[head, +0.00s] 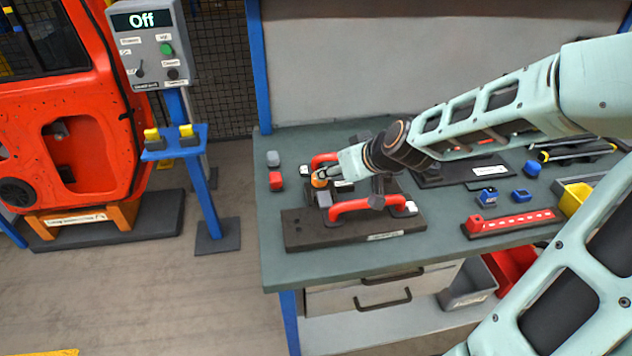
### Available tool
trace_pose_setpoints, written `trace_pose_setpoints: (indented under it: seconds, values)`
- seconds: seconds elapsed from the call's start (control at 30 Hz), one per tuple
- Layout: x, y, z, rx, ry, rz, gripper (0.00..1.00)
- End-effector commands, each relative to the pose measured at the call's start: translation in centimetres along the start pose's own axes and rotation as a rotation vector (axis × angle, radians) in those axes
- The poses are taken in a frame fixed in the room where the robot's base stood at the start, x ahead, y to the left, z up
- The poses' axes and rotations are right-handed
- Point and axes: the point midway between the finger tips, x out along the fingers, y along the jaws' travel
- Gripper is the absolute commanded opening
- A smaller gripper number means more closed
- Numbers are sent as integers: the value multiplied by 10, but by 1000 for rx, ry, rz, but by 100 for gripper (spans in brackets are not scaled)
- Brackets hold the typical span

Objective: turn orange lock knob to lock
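The orange lock knob (319,182) shows as a small orange patch on the dark fixture board (300,236) on the bench. My gripper (321,173) points down and to the left, with its tips right at the knob. The fingers hide part of the knob, so I cannot tell whether they close on it or only stand around it. A red handle (350,207) lies on the near side of the knob. Another red handle (326,158) is behind it. The knob's turned position and the lock marking are not readable.
My arm crosses over the bench (330,266) from the right. A grey block (273,158) and a red block (276,181) sit left of the board. A red strip (512,222) and blue parts (488,197) lie to the right. A control box (148,45) reads "Off".

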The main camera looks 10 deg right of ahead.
Motion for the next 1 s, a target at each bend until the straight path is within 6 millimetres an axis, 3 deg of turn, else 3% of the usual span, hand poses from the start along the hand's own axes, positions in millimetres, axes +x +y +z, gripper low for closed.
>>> trace_pose_setpoints:
  seconds: [0.27,1.0]
  values:
    - [6,2,4,-17,-6,0,47]
    - [78,2,4,-14,-5,-1,47]
